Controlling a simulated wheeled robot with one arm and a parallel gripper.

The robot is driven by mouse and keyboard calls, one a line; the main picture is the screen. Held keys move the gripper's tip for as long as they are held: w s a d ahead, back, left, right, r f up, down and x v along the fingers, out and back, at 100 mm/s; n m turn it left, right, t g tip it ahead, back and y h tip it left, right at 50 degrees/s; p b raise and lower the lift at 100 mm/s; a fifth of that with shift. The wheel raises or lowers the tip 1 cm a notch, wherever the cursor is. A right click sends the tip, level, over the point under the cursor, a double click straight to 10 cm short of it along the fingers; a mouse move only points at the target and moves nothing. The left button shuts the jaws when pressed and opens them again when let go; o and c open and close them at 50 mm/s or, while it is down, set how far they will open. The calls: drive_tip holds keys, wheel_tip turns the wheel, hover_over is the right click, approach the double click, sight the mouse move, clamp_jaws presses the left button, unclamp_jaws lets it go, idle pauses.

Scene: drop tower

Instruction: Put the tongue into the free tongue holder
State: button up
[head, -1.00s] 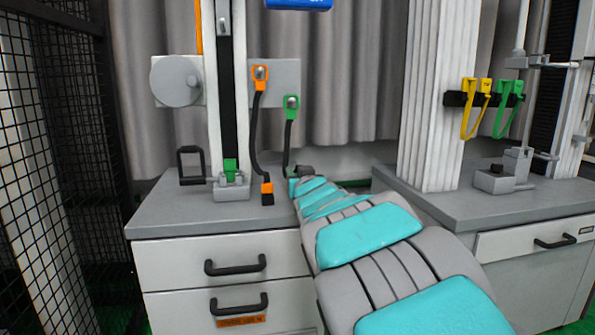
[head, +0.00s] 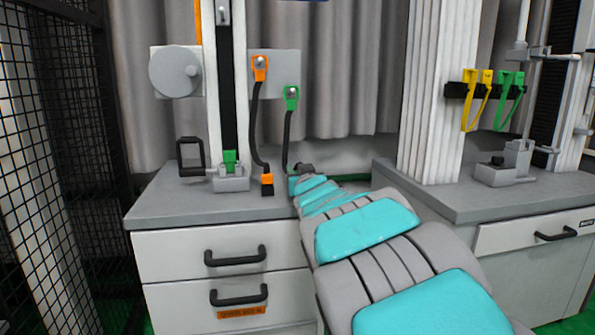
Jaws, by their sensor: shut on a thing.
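My grey and turquoise arm reaches away from me to the left worktop. My gripper's jaws and anything between them are hidden behind the arm; only a small dark part shows at its far end. No tongue or holder is clearly marked as such. A yellow tong-like piece (head: 476,98) and a green one (head: 509,100) hang from a black bar (head: 455,91) on the right column. The bar's left end is bare. An orange-topped black strap (head: 255,125) and a green-topped one (head: 289,125) hang from a grey plate (head: 275,75) on the left tower.
The left cabinet top (head: 165,205) is bare at its front. A grey tower (head: 211,110) stands on it, with a round grey disc (head: 175,72) beside it. A second cabinet (head: 430,190) stands right, with a gap between. Black mesh fencing (head: 75,130) borders the left.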

drive_tip(key=shift+f, duration=0.15)
drive_tip(key=o, duration=1)
drive_tip(key=shift+o, duration=0.2)
drive_tip(key=shift+s, duration=0.15)
drive_tip(key=v, duration=0.6)
drive_tip(key=shift+s+d, duration=0.1)
drive_tip(key=shift+s, duration=0.15)
drive_tip(key=shift+s+d, duration=0.15)
drive_tip(key=shift+s, duration=0.35)
